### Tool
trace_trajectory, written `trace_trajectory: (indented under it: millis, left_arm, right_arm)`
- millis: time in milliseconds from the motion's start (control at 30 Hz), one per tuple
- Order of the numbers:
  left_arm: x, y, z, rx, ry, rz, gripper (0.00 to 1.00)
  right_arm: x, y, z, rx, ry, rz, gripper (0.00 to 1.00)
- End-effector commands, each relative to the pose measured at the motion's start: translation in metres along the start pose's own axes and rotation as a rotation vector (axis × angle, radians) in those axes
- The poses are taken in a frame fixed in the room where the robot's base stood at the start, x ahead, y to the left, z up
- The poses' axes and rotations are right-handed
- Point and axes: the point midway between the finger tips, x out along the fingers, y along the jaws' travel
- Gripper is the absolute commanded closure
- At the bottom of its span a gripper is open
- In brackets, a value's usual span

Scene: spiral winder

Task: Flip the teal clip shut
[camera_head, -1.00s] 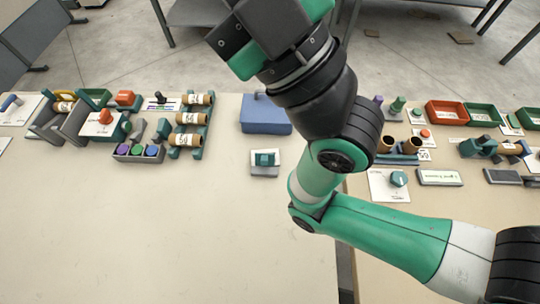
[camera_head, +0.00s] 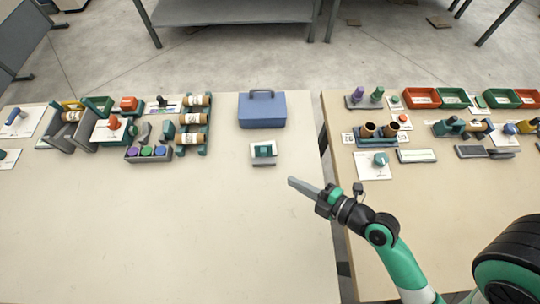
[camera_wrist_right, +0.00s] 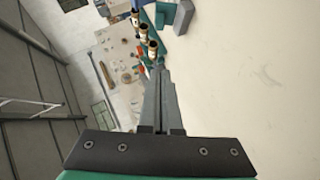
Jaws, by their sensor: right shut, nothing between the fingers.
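The teal clip (camera_head: 264,151) sits on a small white and grey base on the left table, in front of the blue box. It is too small to tell whether its flap is up or down. My right gripper (camera_head: 292,181) is shut and empty. Its long grey fingers point left, to the right of and nearer the front than the clip, apart from it. In the right wrist view the closed fingers (camera_wrist_right: 157,75) run up the middle of the picture. My left gripper is in neither view.
The blue box (camera_head: 262,110) with a handle stands behind the clip. A spool rack (camera_head: 205,125) and a tray with coloured discs (camera_head: 148,154) stand to the left. A gap separates the right table (camera_head: 390,215). The left table's front is clear.

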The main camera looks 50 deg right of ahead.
Motion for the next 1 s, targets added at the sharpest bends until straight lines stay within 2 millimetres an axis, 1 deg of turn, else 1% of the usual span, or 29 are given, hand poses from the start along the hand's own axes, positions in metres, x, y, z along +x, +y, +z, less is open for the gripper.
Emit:
trace_trajectory:
  millis: [67, 333, 467, 567, 933, 1000]
  left_arm:
    - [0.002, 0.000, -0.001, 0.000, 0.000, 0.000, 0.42]
    - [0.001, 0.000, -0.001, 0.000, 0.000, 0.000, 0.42]
    - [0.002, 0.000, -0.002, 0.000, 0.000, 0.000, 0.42]
    - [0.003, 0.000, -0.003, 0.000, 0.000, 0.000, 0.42]
    - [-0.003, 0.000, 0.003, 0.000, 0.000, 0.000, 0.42]
    - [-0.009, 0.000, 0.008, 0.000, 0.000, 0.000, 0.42]
  right_arm:
    - [-0.001, 0.003, 0.002, 0.004, -0.010, 0.003, 1.00]
    - [0.000, 0.002, 0.002, 0.002, -0.008, 0.004, 1.00]
    - [0.009, 0.003, 0.002, 0.002, -0.007, 0.004, 1.00]
    - [0.024, 0.004, 0.001, -0.002, -0.003, 0.004, 1.00]
    - [0.104, 0.003, 0.003, 0.001, -0.005, 0.006, 1.00]
    - [0.113, 0.000, 0.016, 0.005, -0.012, 0.007, 1.00]
